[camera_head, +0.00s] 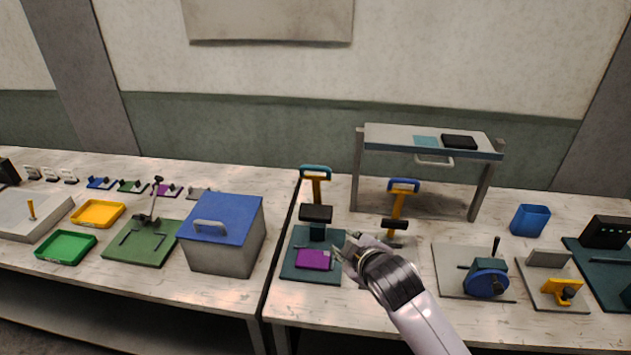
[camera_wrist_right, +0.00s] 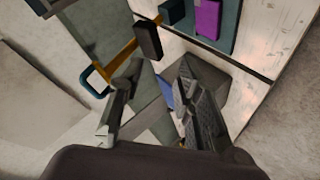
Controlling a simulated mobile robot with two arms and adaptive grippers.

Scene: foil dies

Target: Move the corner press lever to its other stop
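Two lever presses stand on the right-hand table, and I cannot tell which is the corner press. The left press has a dark teal base (camera_head: 293,264), a purple plate (camera_head: 313,260), a black block (camera_head: 316,213) and a raised yellow lever with a blue handle (camera_head: 316,170). This lever also shows in the right wrist view (camera_wrist_right: 123,54). The other press has a yellow lever with a darker blue handle (camera_head: 403,185); its base is mostly hidden by my arm. My right gripper (camera_head: 342,253) is open and empty, just right of the purple plate; its fingers are apart in the wrist view (camera_wrist_right: 158,105).
A blue-lidded box (camera_head: 225,250) stands left of the gap between tables. A raised shelf (camera_head: 376,137) stands behind the second press. A blue wheel device (camera_head: 487,284), a yellow-handled device (camera_head: 563,288) and a blue cup (camera_head: 530,220) stand to the right.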

